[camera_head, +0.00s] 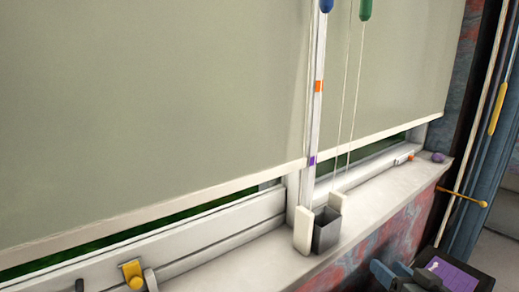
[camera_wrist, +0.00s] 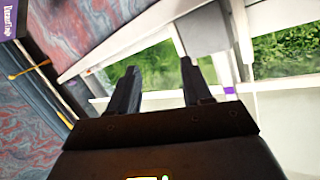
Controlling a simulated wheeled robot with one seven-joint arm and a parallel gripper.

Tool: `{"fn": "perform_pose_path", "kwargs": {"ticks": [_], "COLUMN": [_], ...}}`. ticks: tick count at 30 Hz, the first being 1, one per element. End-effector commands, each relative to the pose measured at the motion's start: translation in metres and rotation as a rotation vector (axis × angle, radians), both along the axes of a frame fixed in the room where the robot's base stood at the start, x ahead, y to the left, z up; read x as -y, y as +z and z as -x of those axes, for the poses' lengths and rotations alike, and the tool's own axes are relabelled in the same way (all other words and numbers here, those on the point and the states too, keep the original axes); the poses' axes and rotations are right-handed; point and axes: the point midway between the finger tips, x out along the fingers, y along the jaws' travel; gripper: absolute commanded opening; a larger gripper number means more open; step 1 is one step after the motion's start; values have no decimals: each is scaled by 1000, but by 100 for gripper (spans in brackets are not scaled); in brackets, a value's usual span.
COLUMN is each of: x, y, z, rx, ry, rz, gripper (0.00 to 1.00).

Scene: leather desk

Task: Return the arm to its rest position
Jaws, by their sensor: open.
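My gripper (camera_wrist: 158,78) shows in the wrist view with its two dark fingers apart and nothing between them. The fingers extend toward the window and its white frame. A grey square cup (camera_wrist: 203,32) shows just beyond the right fingertip; I cannot tell the gap between them. In the head view the grey cup (camera_head: 327,229) stands on the windowsill. I cannot make out my gripper for certain in the head view, and the arm's overall pose is not clear.
A pale blind (camera_head: 150,110) covers most of the window, with cords hanging in front. The white sill (camera_head: 375,192) holds a small purple lump (camera_head: 438,157). A purple-faced object (camera_head: 457,275) is at lower right.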

Motion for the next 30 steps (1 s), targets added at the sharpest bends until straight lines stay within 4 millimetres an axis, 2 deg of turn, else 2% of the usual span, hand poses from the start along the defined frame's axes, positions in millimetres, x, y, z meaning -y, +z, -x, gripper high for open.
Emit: {"fn": "perform_pose_path", "kwargs": {"ticks": [1,6,9,14,22,30], "x": [-2,-8,-12,-18,-30,-44], "y": [-17,-52,-66,-78,-71,-33], "z": [21,85,124,188,289,377], "rx": [-16,-35,-42,-48,-42,-21], "ry": [-17,-71,-97,-125,-142,-122], "rz": [9,46,69,108,171,223], "gripper": [49,49,49,49,49,49]}}
